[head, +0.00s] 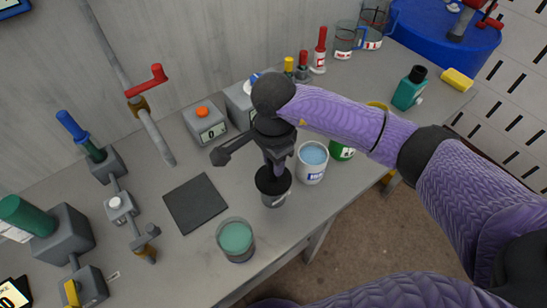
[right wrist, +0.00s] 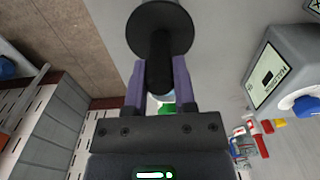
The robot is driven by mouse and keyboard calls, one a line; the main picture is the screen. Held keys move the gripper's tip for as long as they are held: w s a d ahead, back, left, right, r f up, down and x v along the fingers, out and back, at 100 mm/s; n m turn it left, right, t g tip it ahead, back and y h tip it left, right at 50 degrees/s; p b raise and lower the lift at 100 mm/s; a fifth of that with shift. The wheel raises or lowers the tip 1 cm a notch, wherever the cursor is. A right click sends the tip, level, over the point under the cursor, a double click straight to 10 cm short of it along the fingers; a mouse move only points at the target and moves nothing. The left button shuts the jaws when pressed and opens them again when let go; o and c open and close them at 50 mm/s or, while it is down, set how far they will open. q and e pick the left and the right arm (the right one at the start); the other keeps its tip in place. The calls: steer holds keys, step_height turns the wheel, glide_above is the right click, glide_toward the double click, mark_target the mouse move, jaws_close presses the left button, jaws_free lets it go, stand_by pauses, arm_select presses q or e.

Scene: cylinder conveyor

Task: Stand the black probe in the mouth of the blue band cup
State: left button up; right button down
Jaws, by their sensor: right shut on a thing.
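My right gripper (head: 275,168) is shut on the black probe (right wrist: 160,60), pointing down over the front of the bench. In the right wrist view a dark round disc lies at the probe's far end. In the head view that dark round top sits directly over a grey cylindrical body with a pale label (head: 276,199); I cannot tell if they are one piece. The white cup with a blue band (head: 312,177) stands upright close to the right, apart from the gripper, with light blue in its mouth. My left gripper is out of view.
A glass of green liquid (head: 235,240) stands near the front edge. A black square pad (head: 195,203) lies left of the gripper. A green can (head: 343,151) is right of the cup. A grey box with an orange button (head: 205,125) stands behind. Valves and pipes fill the left.

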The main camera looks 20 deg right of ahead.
steer(key=c, duration=1.1)
jaws_free()
steer(key=shift+c, duration=1.2)
jaws_close()
steer(key=shift+r+p, duration=0.6)
steer(key=shift+r, duration=0.2)
steer(key=shift+r+p, duration=1.15)
steer(key=shift+r, duration=0.55)
steer(key=shift+r+p, duration=1.25)
steer(key=shift+r, duration=0.6)
steer(key=shift+r+p, duration=0.35)
steer(key=shift+r, duration=0.2)
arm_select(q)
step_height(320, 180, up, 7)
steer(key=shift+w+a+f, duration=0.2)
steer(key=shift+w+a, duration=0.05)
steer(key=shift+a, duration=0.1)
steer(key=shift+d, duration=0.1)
